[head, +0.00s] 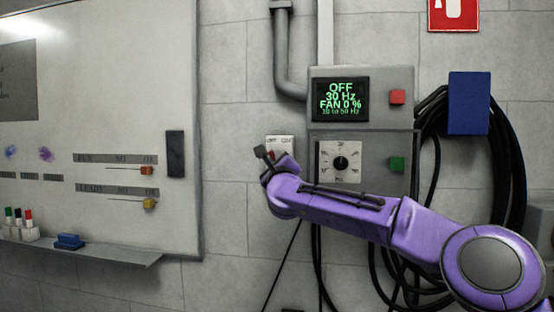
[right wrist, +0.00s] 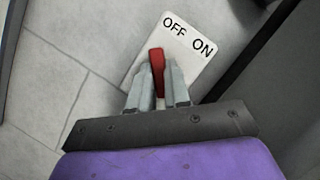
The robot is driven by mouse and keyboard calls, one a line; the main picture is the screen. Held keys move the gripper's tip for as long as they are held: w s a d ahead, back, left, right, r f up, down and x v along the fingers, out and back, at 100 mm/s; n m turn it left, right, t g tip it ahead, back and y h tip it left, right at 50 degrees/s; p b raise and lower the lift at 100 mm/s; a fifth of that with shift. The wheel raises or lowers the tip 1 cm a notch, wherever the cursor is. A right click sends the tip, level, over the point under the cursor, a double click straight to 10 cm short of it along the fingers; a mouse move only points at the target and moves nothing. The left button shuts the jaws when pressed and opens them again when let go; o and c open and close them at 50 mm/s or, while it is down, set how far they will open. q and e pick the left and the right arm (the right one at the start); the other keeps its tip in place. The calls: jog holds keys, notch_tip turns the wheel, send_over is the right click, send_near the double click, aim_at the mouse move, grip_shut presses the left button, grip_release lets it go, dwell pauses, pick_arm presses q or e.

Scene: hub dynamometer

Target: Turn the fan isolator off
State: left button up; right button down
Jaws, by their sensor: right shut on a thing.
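The fan isolator is a pale plate (head: 281,142) marked OFF on the left and ON on the right, on the wall left of the grey control box. The plate (right wrist: 190,48) also shows in the right wrist view, with a red lever (right wrist: 156,58) whose tip lies on the OFF side. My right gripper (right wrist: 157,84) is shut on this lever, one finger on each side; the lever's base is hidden. In the head view my right gripper (head: 268,155) covers the plate's lower part. My left gripper is not in view.
The control box (head: 361,76) has a display (head: 341,99) reading OFF, 30 Hz, FAN 0 %. It carries a red button (head: 397,97), a green button (head: 397,164) and a dial (head: 340,162). Black cables (head: 516,150) hang at right. A whiteboard (head: 110,110) stands left.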

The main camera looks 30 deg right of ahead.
jog(key=shift+n, duration=0.3)
jog(key=c, duration=1.1)
grip_release()
jog(key=b+v, duration=0.5)
jog(key=v, duration=0.5)
jog(key=shift+s+a, duration=0.1)
jog(key=shift+s, duration=0.2)
